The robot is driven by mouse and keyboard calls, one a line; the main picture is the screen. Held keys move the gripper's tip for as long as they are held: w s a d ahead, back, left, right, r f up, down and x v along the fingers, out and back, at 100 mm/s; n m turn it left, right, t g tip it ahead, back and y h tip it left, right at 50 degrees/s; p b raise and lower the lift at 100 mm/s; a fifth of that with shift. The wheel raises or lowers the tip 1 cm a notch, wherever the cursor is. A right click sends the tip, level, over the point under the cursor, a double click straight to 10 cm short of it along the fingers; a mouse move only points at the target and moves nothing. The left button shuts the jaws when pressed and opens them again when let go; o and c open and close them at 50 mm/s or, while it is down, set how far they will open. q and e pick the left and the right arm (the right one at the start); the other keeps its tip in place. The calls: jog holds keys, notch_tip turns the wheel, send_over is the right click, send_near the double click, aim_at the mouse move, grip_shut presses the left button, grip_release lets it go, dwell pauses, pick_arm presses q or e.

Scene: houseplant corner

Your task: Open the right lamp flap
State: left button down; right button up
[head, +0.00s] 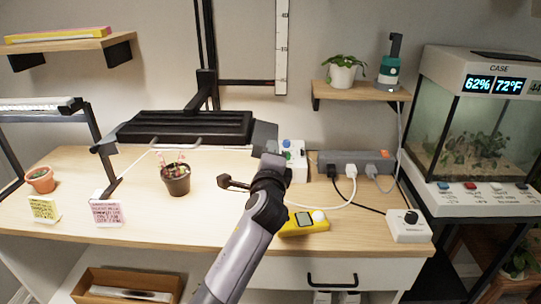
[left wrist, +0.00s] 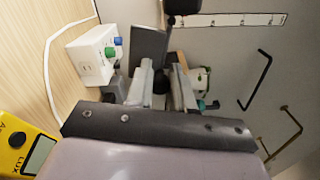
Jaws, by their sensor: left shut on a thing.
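The black lamp (head: 185,127) hangs over the table from a dark stand. Its right flap (head: 264,135) is a dark grey plate at the lamp's right end, and it also shows in the left wrist view (left wrist: 148,45). My left gripper (head: 268,156) is at this flap, with my forearm coming up from below. In the left wrist view its two pale fingers (left wrist: 163,84) are close around part of the flap. The exact grip point is dark and partly hidden. I cannot tell the flap's exact angle. My right gripper is not in view.
A white box with coloured knobs (head: 293,158) stands just right of my gripper. A yellow meter (head: 304,223) lies beside my forearm. A potted plant (head: 176,179) stands under the lamp. A grey power strip (head: 356,162) with cables lies to the right. The table's front middle is clear.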

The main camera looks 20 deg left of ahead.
pick_arm(q)
jog(key=c, duration=1.1)
grip_release()
jog(key=shift+o, duration=0.2)
jog(key=shift+s, duration=0.1)
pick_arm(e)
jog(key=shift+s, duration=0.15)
